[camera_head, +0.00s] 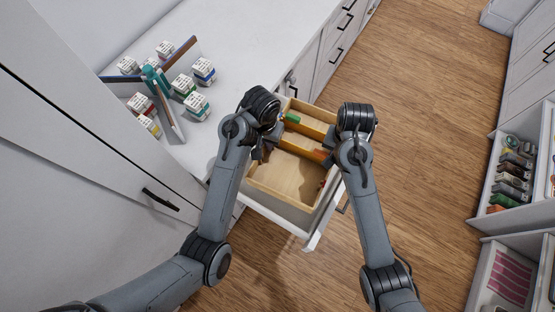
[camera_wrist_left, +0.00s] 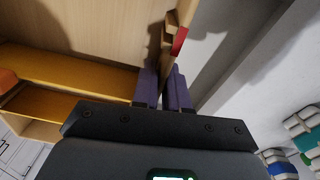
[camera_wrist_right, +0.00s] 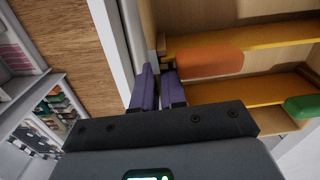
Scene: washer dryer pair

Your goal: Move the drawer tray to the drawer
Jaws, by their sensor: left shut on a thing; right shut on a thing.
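The light wooden drawer tray (camera_head: 303,131), with orange-yellow dividers, lies in or just above the open drawer; its exact height is unclear. A green piece (camera_head: 292,117) and an orange piece (camera_wrist_right: 209,60) lie in it. The drawer (camera_head: 285,212), with a white front, is pulled out below the counter. My left gripper (camera_head: 268,148) is shut on the tray's left wall, its purple fingers either side of a thin edge in the left wrist view (camera_wrist_left: 165,88). My right gripper (camera_head: 330,148) is shut on the tray's right wall, also seen in the right wrist view (camera_wrist_right: 158,88).
The white counter (camera_head: 250,45) at left holds a divider stand (camera_head: 165,105) with several small labelled boxes. A tall white cabinet (camera_head: 90,190) stands at the near left. Open shelving (camera_head: 510,215) with bottles is at the right. Wooden floor (camera_head: 430,120) between is clear.

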